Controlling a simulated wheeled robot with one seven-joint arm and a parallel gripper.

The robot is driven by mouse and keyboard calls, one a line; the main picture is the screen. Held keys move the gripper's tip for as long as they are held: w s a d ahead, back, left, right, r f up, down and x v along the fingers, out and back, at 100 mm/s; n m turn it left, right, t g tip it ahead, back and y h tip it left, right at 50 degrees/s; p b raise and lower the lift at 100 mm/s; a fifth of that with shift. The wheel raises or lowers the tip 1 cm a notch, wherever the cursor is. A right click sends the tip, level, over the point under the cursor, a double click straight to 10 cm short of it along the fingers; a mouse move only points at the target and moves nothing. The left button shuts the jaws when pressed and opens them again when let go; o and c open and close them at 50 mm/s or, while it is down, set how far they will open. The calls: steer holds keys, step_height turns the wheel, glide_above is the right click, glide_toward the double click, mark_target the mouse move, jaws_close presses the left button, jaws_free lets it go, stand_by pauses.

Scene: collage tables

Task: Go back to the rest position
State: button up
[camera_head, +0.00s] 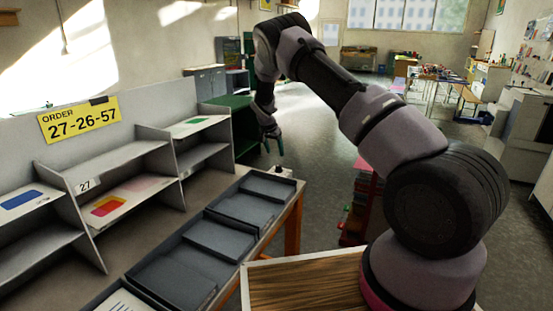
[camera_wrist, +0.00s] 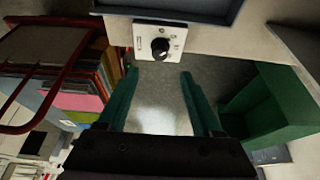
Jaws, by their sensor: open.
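My gripper (camera_head: 273,147) hangs at the end of my raised arm, past the far end of the table with the dark trays. In the wrist view my gripper (camera_wrist: 160,88) shows two green fingers spread apart, with nothing between them but grey floor. A white box with a black knob (camera_wrist: 159,46) sits at the table edge just beyond the fingertips in the wrist view. The same box (camera_head: 281,172) shows in the head view just below the gripper, apart from it.
Dark trays (camera_head: 228,237) line the table. A grey shelf unit (camera_head: 121,160) with coloured cards and a yellow order sign (camera_head: 79,120) stands at left. A green cabinet (camera_head: 243,130) is behind the gripper. A red rack (camera_wrist: 47,74) with coloured sheets is at left in the wrist view.

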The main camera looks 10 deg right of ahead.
steer(key=shift+v, duration=0.8)
steer(key=s+d+r+y, duration=0.1)
steer(key=s+d+r, duration=0.1)
steer(key=s+r, duration=0.6)
steer(key=s+d+r+y, duration=0.1)
steer(key=s+d+r, duration=0.2)
steer(key=r, duration=0.9)
steer(key=s+d+r+y, duration=0.1)
steer(key=s+d+r, duration=0.1)
steer(key=s+r, duration=0.6)
steer(key=s+d+r+n+t+y, duration=0.1)
steer(key=s+d+r+t, duration=0.1)
steer(key=s+r, duration=0.95)
steer(key=s+f+n+t, duration=0.1)
steer(key=s+n, duration=0.1)
steer(key=s, duration=1.7)
steer(key=shift+a+f+y, duration=0.3)
steer(key=shift+f+y, duration=0.05)
steer(key=shift+y, duration=0.05)
